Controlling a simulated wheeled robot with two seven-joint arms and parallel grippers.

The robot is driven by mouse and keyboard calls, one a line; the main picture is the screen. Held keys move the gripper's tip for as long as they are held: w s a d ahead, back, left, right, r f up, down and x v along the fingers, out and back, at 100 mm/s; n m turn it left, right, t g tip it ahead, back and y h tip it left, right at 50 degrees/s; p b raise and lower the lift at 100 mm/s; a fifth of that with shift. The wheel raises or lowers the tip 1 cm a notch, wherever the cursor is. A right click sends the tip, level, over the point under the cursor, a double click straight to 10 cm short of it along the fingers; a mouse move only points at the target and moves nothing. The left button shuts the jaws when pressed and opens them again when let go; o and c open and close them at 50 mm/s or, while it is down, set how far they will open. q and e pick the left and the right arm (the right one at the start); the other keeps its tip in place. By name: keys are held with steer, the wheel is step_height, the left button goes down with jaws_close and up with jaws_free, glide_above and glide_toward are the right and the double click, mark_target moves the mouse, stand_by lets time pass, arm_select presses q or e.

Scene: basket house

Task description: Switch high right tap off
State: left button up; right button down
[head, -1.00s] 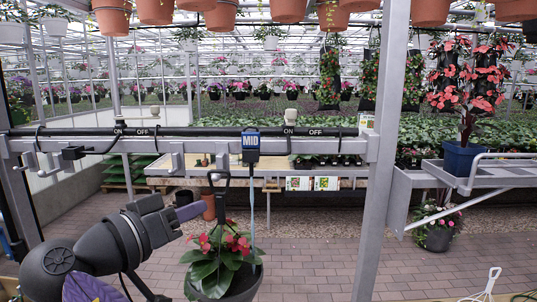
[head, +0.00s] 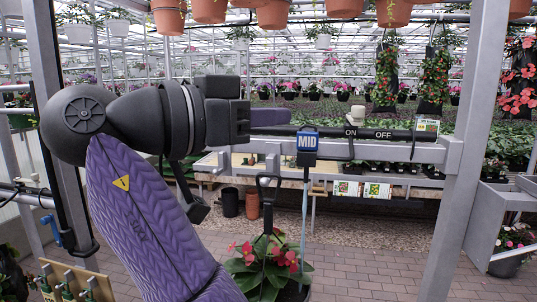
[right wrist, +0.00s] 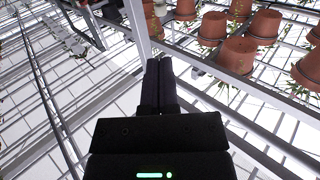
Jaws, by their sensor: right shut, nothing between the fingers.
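A beige tap knob (head: 363,116), the rightmost in the head view, stands over a black pipe (head: 425,136). It stands above and between the printed words ON and OFF, closer to ON. My right gripper (head: 268,117) is raised at pipe height, left of this knob and apart from it. Its dark fingers point right and are together, with nothing between them. In the right wrist view the fingers (right wrist: 158,85) point up towards the roof, also together. My arm hides the left part of the pipe. My left gripper is not in view.
A grey post (head: 470,150) stands right of the tap. Terracotta pots (head: 272,12) hang overhead. A red-flowered potted plant (head: 268,265) hangs below the rail.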

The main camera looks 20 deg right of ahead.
mark_target(353, 113)
steer(key=p+x, duration=0.4)
steer(key=x, duration=0.6)
steer(key=shift+d+r, duration=0.1)
steer(key=shift+d, duration=0.1)
steer(key=shift+w+d, duration=0.2)
steer(key=shift+d, duration=0.5)
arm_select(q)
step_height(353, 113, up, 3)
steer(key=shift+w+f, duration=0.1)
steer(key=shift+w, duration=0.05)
arm_select(e)
steer(key=shift+w, duration=0.1)
